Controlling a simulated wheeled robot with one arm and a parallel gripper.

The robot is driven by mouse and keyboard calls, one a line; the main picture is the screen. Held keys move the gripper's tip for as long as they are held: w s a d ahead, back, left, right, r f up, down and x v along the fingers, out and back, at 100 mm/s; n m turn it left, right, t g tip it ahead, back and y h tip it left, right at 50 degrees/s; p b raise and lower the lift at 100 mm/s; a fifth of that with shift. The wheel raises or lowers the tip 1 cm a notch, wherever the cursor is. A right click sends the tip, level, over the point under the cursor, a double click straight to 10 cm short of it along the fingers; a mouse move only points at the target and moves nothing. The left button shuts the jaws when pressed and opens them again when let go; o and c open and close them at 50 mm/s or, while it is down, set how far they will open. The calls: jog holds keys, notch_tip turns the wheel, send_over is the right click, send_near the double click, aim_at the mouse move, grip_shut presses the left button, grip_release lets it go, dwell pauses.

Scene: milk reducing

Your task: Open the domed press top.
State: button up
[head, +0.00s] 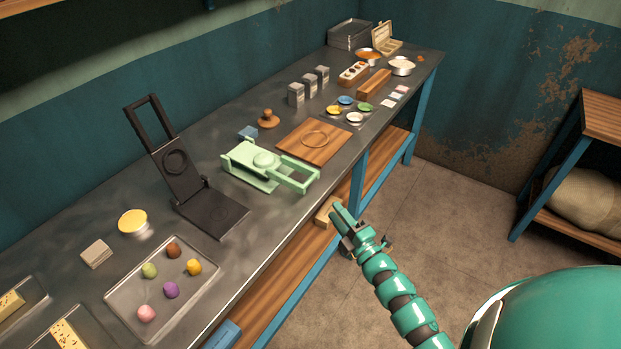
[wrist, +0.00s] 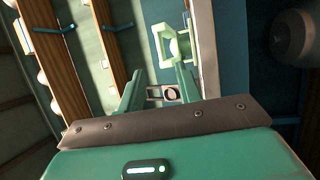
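A light green press (head: 250,178) sits closed on the grey table, a round dome (head: 266,159) on its top and a frame-like handle (head: 293,180) reaching toward the table's front edge. The green press also shows in the wrist view (wrist: 176,46), beyond the right finger. A black press (head: 187,180) stands open to its left, lid raised. My gripper (head: 343,215) is in front of the table edge, right of and apart from the green press. In the wrist view my gripper (wrist: 158,70) has its fingers apart with nothing held.
A wooden board (head: 313,150) with a ring lies just right of the green press. A wooden knob-shaped tool (head: 268,119) and a small blue block (head: 248,132) are behind it. A tray (head: 135,292) of coloured balls lies front left. The floor before the table is clear.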

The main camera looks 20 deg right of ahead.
aim_at(311, 178)
jog(key=p+x, duration=0.3)
jog(key=x, duration=1)
jog(key=shift+w, duration=0.15)
jog(key=shift+c, duration=0.4)
grip_shut()
